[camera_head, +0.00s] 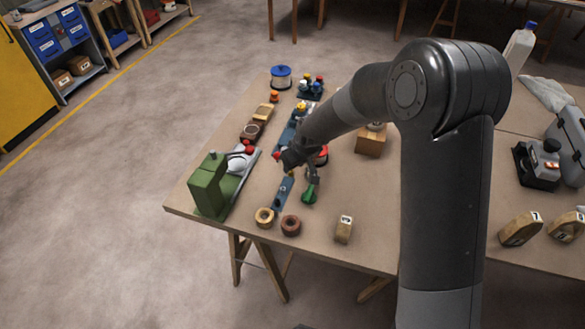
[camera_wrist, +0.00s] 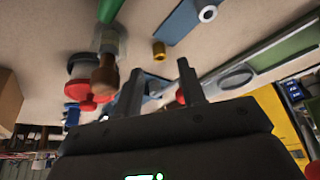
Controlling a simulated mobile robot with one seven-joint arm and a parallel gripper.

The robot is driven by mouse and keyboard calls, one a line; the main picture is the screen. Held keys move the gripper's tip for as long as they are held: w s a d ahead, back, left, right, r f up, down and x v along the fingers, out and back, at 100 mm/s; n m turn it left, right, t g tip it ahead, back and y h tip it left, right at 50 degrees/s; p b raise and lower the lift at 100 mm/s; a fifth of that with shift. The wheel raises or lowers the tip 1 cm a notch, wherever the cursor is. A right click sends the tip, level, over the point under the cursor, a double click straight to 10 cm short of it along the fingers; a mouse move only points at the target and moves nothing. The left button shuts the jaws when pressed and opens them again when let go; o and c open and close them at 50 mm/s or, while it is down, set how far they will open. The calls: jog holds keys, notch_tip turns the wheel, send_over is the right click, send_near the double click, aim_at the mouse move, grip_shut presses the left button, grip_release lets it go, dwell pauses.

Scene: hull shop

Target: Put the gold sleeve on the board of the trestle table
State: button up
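The gold sleeve (camera_wrist: 159,50) is a small gold cylinder in the wrist view, just beyond my fingertips and near the end of a blue bar (camera_wrist: 185,22). It appears to rest on the board, though its contact is hard to make out. In the head view a small gold spot (camera_head: 291,174) below my gripper looks like it. My gripper (camera_head: 289,164) is low over the left part of the trestle table's brown board (camera_head: 345,190). In the wrist view its fingers (camera_wrist: 160,80) are spread with nothing held between them.
A green machine (camera_head: 209,187) stands left of my gripper. A green-handled tool (camera_head: 309,195) is close on the right. A tan ring (camera_head: 265,216) and a brown ring (camera_head: 290,225) lie near the front edge. A wooden block (camera_head: 371,141) stands further right. Bare board surrounds the small block (camera_head: 344,230).

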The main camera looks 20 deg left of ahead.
jog(key=v, duration=0.8)
jog(key=shift+d+r, duration=0.15)
jog(key=shift+r, duration=0.05)
jog(key=s+d+r+m+t+h, duration=0.1)
jog(key=s+d+r+m, duration=0.15)
jog(key=d+r, duration=0.75)
jog(key=s+d+r+m+t+h, duration=0.1)
jog(key=s+d+r+m, duration=0.3)
jog(key=s+d, duration=0.7)
jog(key=s+d+r+m+h, duration=0.1)
jog(key=s+d+r+m, duration=0.2)
jog(key=s+d, duration=0.7)
jog(key=shift+s+d+r+m+t, duration=0.35)
jog(key=shift+s+d+r+t, duration=0.1)
jog(key=shift+r, duration=0.5)
jog(key=shift+w, duration=0.1)
